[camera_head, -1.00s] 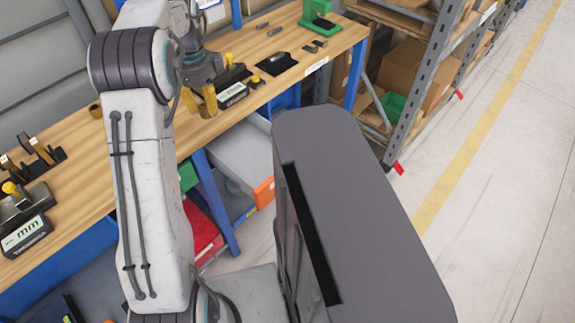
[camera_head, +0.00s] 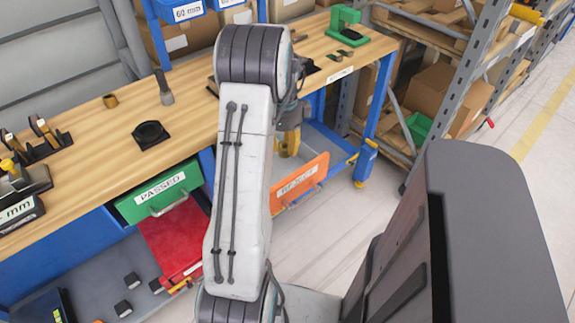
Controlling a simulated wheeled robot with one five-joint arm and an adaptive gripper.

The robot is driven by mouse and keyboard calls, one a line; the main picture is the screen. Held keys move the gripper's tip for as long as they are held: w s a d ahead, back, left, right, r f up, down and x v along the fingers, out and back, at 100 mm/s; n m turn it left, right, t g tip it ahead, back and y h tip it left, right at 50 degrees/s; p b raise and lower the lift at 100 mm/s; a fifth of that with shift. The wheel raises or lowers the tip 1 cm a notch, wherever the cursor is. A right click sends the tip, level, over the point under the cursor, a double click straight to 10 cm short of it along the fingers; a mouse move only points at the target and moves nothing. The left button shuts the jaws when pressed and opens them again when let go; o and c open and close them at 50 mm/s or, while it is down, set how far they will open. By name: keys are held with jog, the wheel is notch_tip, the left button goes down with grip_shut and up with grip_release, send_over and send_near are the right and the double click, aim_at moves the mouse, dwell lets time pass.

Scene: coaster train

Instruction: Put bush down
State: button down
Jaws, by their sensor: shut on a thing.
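My gripper (camera_head: 289,147) shows only in part behind my arm, with yellow fingers pointing down. It is in front of the workbench (camera_head: 85,135), in line with the orange drawer marked REJECT (camera_head: 318,172). I cannot tell its exact height above that drawer. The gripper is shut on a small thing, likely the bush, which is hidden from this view. A bronze-coloured ring (camera_head: 110,101) stands on the bench at the left, apart from the gripper.
A black round fixture (camera_head: 150,134) and a grey post (camera_head: 163,88) stand on the bench. Shelving (camera_head: 478,75) stands at the right.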

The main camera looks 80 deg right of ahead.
aim_at(285, 171)
jog(key=shift+f+b, duration=0.3)
jog(key=shift+f, duration=3.3)
jog(key=shift+f, duration=0.1)
jog(key=c, duration=0.9)
grip_release()
notch_tip(285, 171, up, 12)
jog(key=shift+r+p, duration=0.15)
jog(key=shift+p, duration=0.25)
